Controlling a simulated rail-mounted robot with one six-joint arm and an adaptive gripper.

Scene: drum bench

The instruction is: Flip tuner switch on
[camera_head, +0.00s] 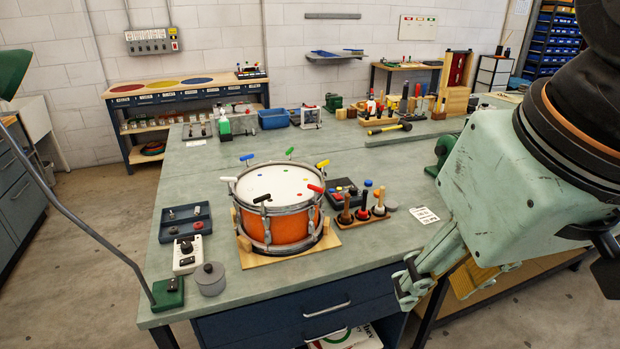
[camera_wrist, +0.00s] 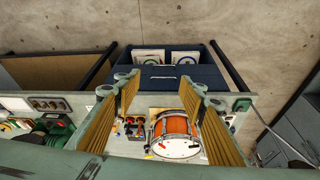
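A small white box (camera_head: 187,255) with a dark round knob on its face, which looks like the tuner, sits near the bench's front left, left of the drum. A red detail shows near its top edge; the state of its switch is too small to tell. My gripper (camera_head: 440,280) hangs at the right, in front of the bench's front edge, far from the white box. In the wrist view my gripper (camera_wrist: 160,105) has its two ribbed fingers wide apart with nothing held. The box is mostly hidden or too small there.
An orange drum (camera_head: 278,205) with coloured keys around its rim stands on a wooden base, between my gripper and the white box. A lidded grey pot (camera_head: 210,280), a dark tray (camera_head: 185,221) and a green lamp base (camera_head: 167,293) crowd the box. Pegged tools (camera_head: 363,207) stand right of the drum.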

